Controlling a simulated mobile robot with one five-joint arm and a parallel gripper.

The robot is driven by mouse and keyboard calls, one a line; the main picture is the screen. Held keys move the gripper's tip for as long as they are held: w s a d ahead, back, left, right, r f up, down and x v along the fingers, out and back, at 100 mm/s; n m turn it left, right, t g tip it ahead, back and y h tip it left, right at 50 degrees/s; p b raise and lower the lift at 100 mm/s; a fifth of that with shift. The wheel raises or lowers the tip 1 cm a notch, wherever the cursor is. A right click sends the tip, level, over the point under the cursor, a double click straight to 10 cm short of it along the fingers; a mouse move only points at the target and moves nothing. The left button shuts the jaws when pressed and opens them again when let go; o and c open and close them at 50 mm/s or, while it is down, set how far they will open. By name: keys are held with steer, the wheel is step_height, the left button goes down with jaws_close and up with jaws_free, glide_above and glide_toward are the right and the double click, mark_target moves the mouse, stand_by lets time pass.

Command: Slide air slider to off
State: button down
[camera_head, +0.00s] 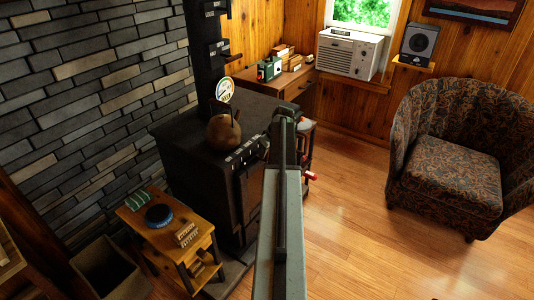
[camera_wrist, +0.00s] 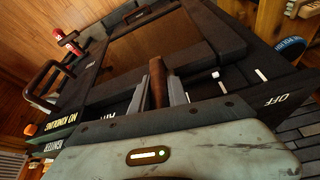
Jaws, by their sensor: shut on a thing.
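The black wood stove (camera_head: 205,150) stands left of centre in the head view. In the wrist view, a brown upright knob (camera_wrist: 157,84), which looks like the air slider's handle, stands at the stove's dark edge. My gripper (camera_wrist: 162,90) has its two grey fingers on either side of this knob and is shut on it. White lettering that seems to read AIR lies left of the knob, and OFF (camera_wrist: 275,100) is far to its right. White marks lie between the knob and OFF. In the head view my arm hides the knob and the fingertips.
A copper kettle (camera_head: 224,130) sits on the stove top. A small wooden table (camera_head: 150,222) stands front left, a patterned armchair (camera_head: 445,155) at right. The wooden floor (camera_head: 370,235) between is clear.

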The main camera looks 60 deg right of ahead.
steer(key=shift+a, duration=0.3)
steer(key=shift+a, duration=0.95)
steer(key=shift+a, duration=1.05)
steer(key=shift+a, duration=0.9)
steer(key=c, duration=1.3)
jaws_free()
